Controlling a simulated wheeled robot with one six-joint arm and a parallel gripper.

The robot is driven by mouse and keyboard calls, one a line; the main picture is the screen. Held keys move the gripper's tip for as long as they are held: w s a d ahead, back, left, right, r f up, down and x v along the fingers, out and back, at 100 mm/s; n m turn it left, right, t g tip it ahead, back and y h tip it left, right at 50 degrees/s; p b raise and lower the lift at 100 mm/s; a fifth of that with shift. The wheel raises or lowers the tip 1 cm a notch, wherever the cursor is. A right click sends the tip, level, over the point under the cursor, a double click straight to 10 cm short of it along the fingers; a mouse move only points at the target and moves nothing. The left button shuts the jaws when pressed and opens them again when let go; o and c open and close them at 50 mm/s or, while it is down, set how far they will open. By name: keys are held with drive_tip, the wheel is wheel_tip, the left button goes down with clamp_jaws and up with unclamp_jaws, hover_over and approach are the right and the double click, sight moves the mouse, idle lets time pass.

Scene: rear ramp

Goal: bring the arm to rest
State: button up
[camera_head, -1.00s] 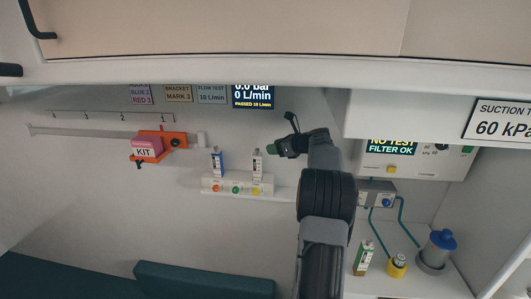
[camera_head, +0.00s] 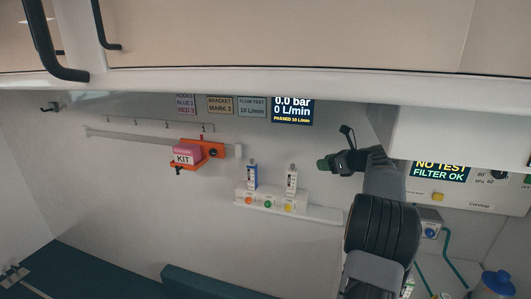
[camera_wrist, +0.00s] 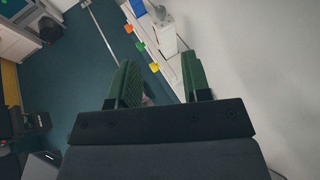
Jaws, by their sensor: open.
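My gripper (camera_head: 323,164) is raised in front of the back wall in the head view, to the right of the small dispenser shelf. In the wrist view its two green fingers (camera_wrist: 160,82) stand apart with nothing held between them. My dark arm rises from the bottom right of the head view, and the gripper points left.
An orange bracket holding a pink KIT box (camera_head: 186,154) is further left. A test unit (camera_head: 455,185) is right, under a white cabinet. A dark teal bench (camera_head: 100,270) lies lower left.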

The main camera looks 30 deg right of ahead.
drive_tip(key=s+a+f+n+g+h, duration=0.1)
drive_tip(key=s+a+f+n+g, duration=0.2)
drive_tip(key=f+n, duration=0.2)
drive_tip(key=s+a+f+n+g, duration=0.2)
drive_tip(key=a+f+n, duration=0.1)
drive_tip(key=f+n, duration=0.2)
drive_tip(key=s+a+n+g+h, duration=0.1)
drive_tip(key=s+a+n, duration=0.4)
drive_tip(key=a, duration=0.5)
drive_tip(key=s+a+n+g+h, duration=0.1)
drive_tip(key=s+a+n, duration=0.5)
drive_tip(key=a+n, duration=0.3)
drive_tip(key=s+a+f+n+g+h, duration=0.1)
drive_tip(key=s+a+n, duration=0.5)
drive_tip(key=a, duration=0.5)
drive_tip(key=shift+n, duration=1)
